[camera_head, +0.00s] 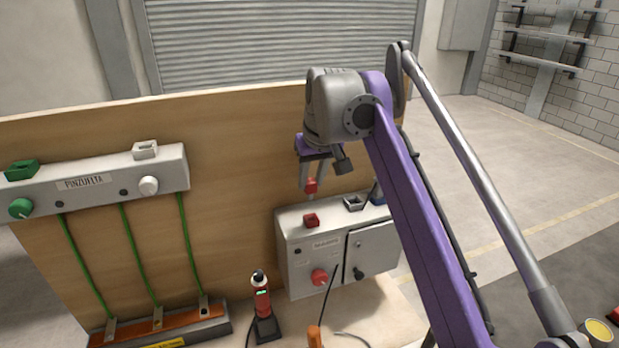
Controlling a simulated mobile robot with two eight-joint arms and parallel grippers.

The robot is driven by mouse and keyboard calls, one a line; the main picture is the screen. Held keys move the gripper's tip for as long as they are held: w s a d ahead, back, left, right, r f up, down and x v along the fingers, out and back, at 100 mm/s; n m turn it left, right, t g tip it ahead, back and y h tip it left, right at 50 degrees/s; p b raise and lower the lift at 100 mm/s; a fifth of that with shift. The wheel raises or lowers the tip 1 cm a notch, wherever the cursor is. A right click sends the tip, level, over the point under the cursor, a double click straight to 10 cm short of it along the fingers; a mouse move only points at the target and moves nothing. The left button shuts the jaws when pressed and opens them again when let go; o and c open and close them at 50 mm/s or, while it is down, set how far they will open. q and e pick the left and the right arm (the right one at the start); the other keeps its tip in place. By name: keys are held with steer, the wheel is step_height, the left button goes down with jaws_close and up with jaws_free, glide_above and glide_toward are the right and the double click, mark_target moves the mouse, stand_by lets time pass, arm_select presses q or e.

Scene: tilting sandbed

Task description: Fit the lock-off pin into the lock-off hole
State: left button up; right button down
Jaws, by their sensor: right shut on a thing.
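My right gripper (312,178) points down in front of the wooden board, shut on a small red piece (311,187), which looks like the lock-off pin. A thin pale end seems to show below it. The red piece hangs above the top of a grey control box (293,239), with a visible gap. A red block (311,220) sits on the box top, almost straight below it in the picture. I cannot tell which opening is the lock-off hole; no hole in the red block is clearly visible. My left gripper is not in view.
A grey square socket (353,203) and a blue piece (377,197) sit farther right on the box top. The box front bears a red knob (319,277). A red-and-black handheld tool (262,299) stands before the board. A grey rail (108,180) is at left.

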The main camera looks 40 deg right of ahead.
mark_target(313, 194)
steer(key=shift+s, duration=0.4)
steer(key=shift+w+r, duration=0.1)
steer(key=shift+w+f, duration=0.1)
steer(key=shift+f, duration=0.45)
steer(key=shift+f+b, duration=0.55)
steer(key=shift+f, duration=1.15)
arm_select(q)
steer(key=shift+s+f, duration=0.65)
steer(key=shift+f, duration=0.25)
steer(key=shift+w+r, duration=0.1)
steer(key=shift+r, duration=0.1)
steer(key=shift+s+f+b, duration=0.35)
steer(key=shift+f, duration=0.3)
arm_select(e)
steer(key=shift+f, duration=1.3)
steer(key=shift+c, duration=0.2)
jaws_free()
